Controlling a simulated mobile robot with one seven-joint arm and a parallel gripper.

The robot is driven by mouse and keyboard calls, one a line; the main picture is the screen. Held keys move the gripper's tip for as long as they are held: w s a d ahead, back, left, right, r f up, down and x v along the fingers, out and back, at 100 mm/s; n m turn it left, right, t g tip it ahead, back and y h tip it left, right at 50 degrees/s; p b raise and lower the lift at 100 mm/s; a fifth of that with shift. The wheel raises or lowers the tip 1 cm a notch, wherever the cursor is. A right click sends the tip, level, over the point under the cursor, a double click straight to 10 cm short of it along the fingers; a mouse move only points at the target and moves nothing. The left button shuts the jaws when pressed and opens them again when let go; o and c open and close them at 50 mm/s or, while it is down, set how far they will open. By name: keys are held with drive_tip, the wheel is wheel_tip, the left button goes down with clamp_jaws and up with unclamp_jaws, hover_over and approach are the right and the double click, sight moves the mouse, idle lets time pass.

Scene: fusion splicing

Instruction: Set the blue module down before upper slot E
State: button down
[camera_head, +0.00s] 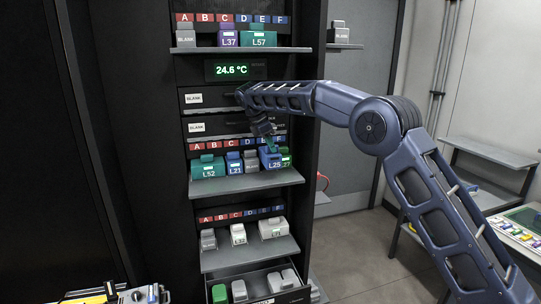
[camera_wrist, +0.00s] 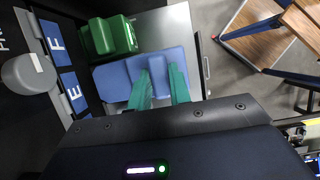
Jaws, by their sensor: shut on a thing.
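The blue module (camera_head: 269,160), marked L25, is at the right part of the middle shelf (camera_head: 245,183) in the head view. My gripper (camera_head: 270,147) reaches down onto it from above. In the wrist view the teal fingers of my gripper (camera_wrist: 160,82) are shut on the raised grip of the blue module (camera_wrist: 115,82). My wrist hides part of the label row in the head view.
On the middle shelf, teal L52 (camera_head: 208,167), blue L21 (camera_head: 234,163) and a grey blank (camera_head: 250,160) stand to the left; green L27 (camera_head: 285,157) stands close on the right. The top shelf (camera_head: 240,50) and lower shelf (camera_head: 250,254) hold other modules. The middle shelf's front strip is clear.

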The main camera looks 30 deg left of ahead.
sight(270, 154)
wheel_tip(270, 154, down, 3)
drive_tip(key=shift+f, duration=0.2)
drive_tip(key=shift+w+a+f, duration=0.1)
drive_tip(key=shift+w+f, duration=0.05)
drive_tip(key=shift+f, duration=0.1)
drive_tip(key=shift+f, duration=0.1)
drive_tip(key=c, duration=1.3)
unclamp_jaws()
drive_tip(key=v, duration=1.2)
